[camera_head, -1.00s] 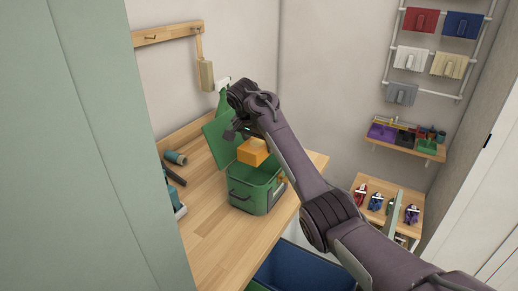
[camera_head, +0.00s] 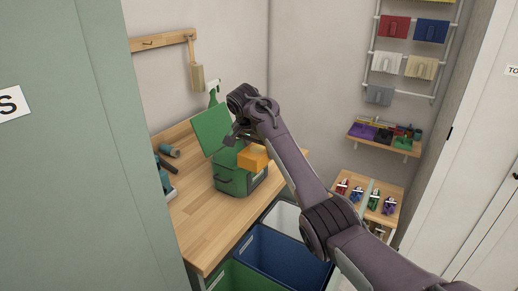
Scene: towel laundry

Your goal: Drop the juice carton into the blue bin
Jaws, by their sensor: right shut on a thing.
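The orange juice carton (camera_head: 254,157) shows just under my right wrist, above the right side of the open green box on the counter. My right gripper (camera_head: 234,139) is shut on the carton; the wrist partly covers the fingers, so the contact is hard to see. The blue bin (camera_head: 285,254) stands low in front of the counter, open at the top, below and to the right of the carton. Its near right part is covered by my right arm. My left gripper is out of view.
The green box (camera_head: 233,183) has its lid (camera_head: 212,128) raised, on the wooden counter (camera_head: 205,225). A white bin (camera_head: 283,217) and a green bin (camera_head: 245,278) flank the blue one. Teal-handled tools lie at the counter's left. A green cabinet panel fills the left.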

